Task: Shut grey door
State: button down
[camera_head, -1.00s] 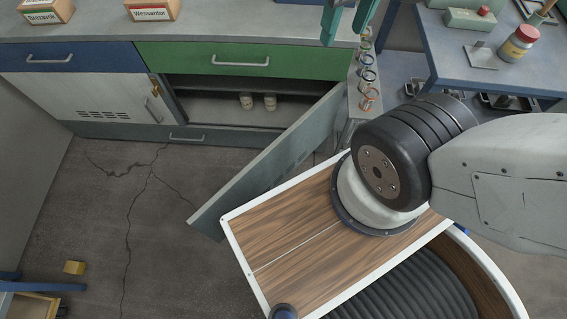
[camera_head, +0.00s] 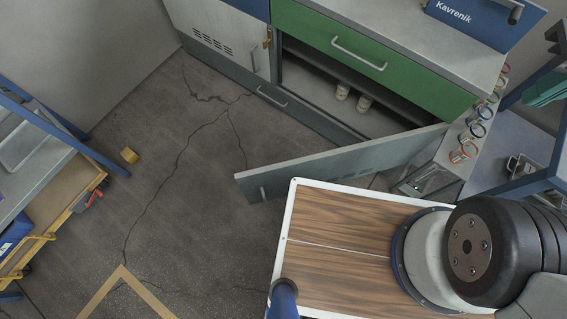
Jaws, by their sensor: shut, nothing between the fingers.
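The grey door (camera_head: 335,162) stands wide open from the lower cabinet. Its hinge side is at the right, by the grey side rack. Its free end, with a small bar handle (camera_head: 263,193), points lower left over the floor. The open compartment (camera_head: 318,72) under the green drawer shows a shelf and two small pale pots.
My wood-topped base lies close below the door. The green drawer (camera_head: 375,50) is shut. Rings hang on the rack (camera_head: 450,158) right of the hinge. A yellow cube (camera_head: 129,155) lies on the floor, and a blue-framed stand (camera_head: 40,185) is at left. Cracked floor between is clear.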

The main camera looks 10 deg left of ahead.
aim_at(265, 183)
jog(key=z, duration=0.15)
jog(key=k, duration=0.9)
jog(key=u, duration=1.1)
